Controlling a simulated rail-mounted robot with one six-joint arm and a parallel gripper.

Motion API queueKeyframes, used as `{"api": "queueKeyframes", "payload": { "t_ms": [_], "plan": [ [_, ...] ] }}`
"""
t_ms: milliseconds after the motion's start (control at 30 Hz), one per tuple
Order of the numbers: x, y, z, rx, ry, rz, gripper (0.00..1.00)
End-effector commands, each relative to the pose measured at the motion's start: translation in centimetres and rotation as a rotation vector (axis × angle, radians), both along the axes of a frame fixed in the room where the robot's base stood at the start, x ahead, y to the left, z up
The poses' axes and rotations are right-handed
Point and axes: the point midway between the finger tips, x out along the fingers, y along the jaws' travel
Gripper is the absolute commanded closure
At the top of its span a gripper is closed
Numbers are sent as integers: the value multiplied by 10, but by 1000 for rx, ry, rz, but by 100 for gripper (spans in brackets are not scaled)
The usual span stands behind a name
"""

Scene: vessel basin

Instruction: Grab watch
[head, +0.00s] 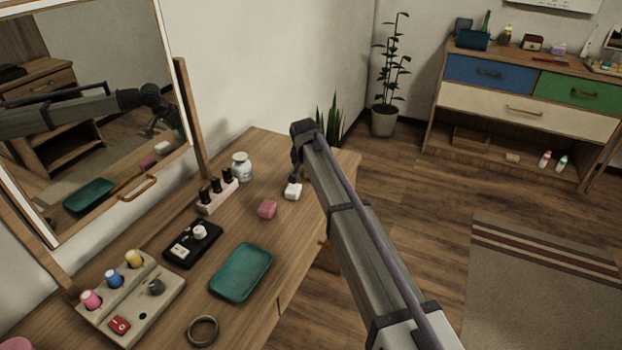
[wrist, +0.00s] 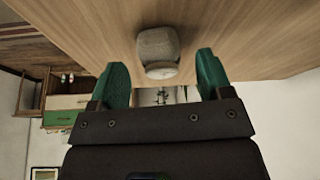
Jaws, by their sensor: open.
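My gripper (head: 295,178) hangs over the far end of the wooden dressing table, by a small white block. In the wrist view my gripper (wrist: 161,66) is open, with its two green fingers apart. A grey rounded thing with a pale round face (wrist: 158,48) sits on the table between and just beyond the fingertips; it looks like the watch, but I cannot be sure. No finger visibly touches it. In the head view I cannot make it out; my arm covers part of that end of the table.
The white block (head: 293,191) and a pink block (head: 267,209) lie near my gripper. A white jar (head: 241,167), a bottle rack (head: 217,195), a black tray (head: 193,245), a green tray (head: 241,273) and a brown ring (head: 203,331) are also on the table. A mirror (head: 135,188) stands left.

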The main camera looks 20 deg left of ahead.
Motion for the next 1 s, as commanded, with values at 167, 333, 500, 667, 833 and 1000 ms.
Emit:
{"api": "queueKeyframes", "payload": {
  "t_ms": [167, 333, 500, 667, 833, 1000],
  "plan": [
    [8, 1, -23, 0, 0, 0, 28],
    [8, 1, -20, 0, 0, 1, 30],
    [8, 1, -20, 0, 0, 1, 46],
    [8, 1, -20, 0, 0, 1, 61],
    [8, 1, -20, 0, 0, 1, 77],
    [8, 1, -20, 0, 0, 1, 82]
  ]
}}
